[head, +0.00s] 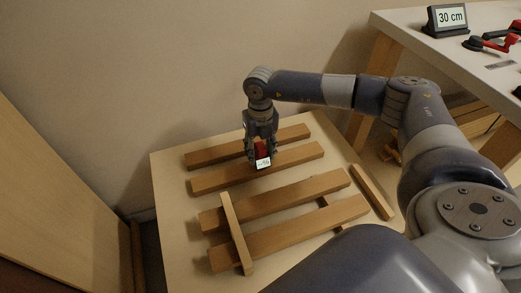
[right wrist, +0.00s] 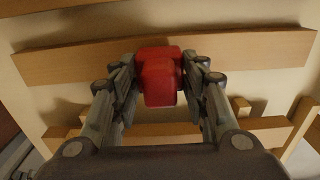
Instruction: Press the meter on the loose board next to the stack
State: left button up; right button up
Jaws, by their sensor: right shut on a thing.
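My right gripper (head: 262,150) points down and is shut on a red meter (head: 264,162) with a small white display at its lower end. In the right wrist view the meter (right wrist: 160,76) sits between the two fingers (right wrist: 158,85). The meter is over or against a wooden board (head: 300,156), the second from the back; I cannot tell whether it touches. Another board (head: 205,156) lies behind it. In front, two long boards (head: 290,197) lie with a narrower strip (head: 237,235) across their left ends. The display's reading is too small to read. My left gripper is out of view.
The boards lie on a pale low table (head: 170,215). A short strip (head: 372,192) lies at its right. A white bench (head: 450,55) at the upper right holds a "30 cm" sign (head: 447,20) and red-and-black tools (head: 490,42). A wooden panel (head: 60,190) stands at left.

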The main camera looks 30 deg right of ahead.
jog(key=shift+f, duration=0.2)
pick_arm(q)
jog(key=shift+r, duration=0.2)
pick_arm(e)
jog(key=shift+f, duration=0.25)
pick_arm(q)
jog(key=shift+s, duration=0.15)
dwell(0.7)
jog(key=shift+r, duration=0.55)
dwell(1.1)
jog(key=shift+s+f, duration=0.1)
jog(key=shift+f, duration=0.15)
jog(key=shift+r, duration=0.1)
pick_arm(e)
jog(key=shift+r, duration=0.1)
